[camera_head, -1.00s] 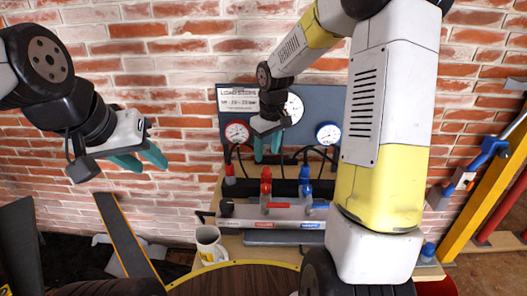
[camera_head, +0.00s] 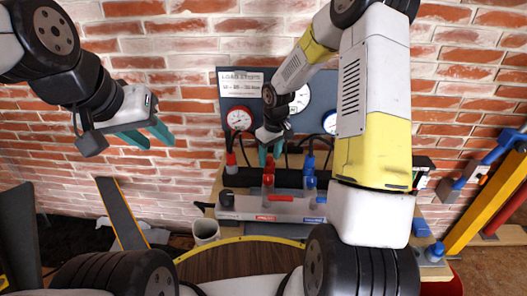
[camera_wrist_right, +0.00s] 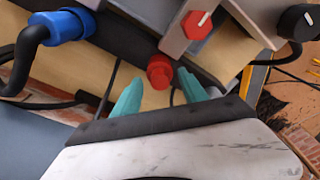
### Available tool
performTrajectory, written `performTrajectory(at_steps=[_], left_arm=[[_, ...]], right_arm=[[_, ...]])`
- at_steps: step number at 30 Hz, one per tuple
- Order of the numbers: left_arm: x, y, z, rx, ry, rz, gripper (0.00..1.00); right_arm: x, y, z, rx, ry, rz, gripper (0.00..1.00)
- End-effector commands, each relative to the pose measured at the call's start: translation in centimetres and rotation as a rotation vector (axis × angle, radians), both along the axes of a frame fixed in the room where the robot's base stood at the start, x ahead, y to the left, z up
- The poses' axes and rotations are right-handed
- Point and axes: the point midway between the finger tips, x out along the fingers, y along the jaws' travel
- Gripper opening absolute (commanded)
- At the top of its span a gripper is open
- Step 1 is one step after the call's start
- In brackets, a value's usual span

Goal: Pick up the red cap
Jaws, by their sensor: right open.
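A red cap (camera_wrist_right: 160,72) shows in the right wrist view, between and just beyond my right gripper's teal fingertips (camera_wrist_right: 160,92). The fingers are apart with nothing clasped between them. In the head view my right gripper (camera_head: 270,156) hangs in front of the gauge panel, just above a red fitting (camera_head: 268,173) on the bench. I cannot tell for certain whether this fitting is that same cap. My left gripper (camera_head: 146,135) is open and empty at the left, in front of the brick wall, well away from the bench.
A second red knob (camera_wrist_right: 196,26) on a grey block and a blue fitting (camera_wrist_right: 64,26) are close by. The panel (camera_head: 257,80) carries round gauges. A cup (camera_head: 205,231) stands at the bench's left. A yellow post (camera_head: 487,203) is at the right.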

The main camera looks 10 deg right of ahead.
Motion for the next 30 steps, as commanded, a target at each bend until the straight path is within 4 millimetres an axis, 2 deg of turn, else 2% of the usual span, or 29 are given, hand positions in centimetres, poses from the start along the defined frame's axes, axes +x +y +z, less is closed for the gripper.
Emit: performTrajectory(at_steps=[7, 15, 25, 30], left_arm=[[0.0, 0.0, 0.0, 0.0, 0.0, 0.0, 0.36], [0.0, 0.0, 0.0, 0.0, 0.0, 0.0, 0.36], [0.0, 0.0, 0.0, 0.0, 0.0, 0.0, 0.36], [0.0, 0.0, 0.0, 0.0, 0.0, 0.0, 0.36]], right_arm=[[0.1, 0.0, -0.1, 0.0, -0.001, 0.0, 0.5], [0.1, 0.0, -0.1, 0.0, -0.001, 0.0, 0.0], [0.1, 0.0, 0.1, -0.001, -0.003, 0.0, 0.0], [0.2, -0.1, 2.4, 0.0, -0.006, -0.002, 0.0]])
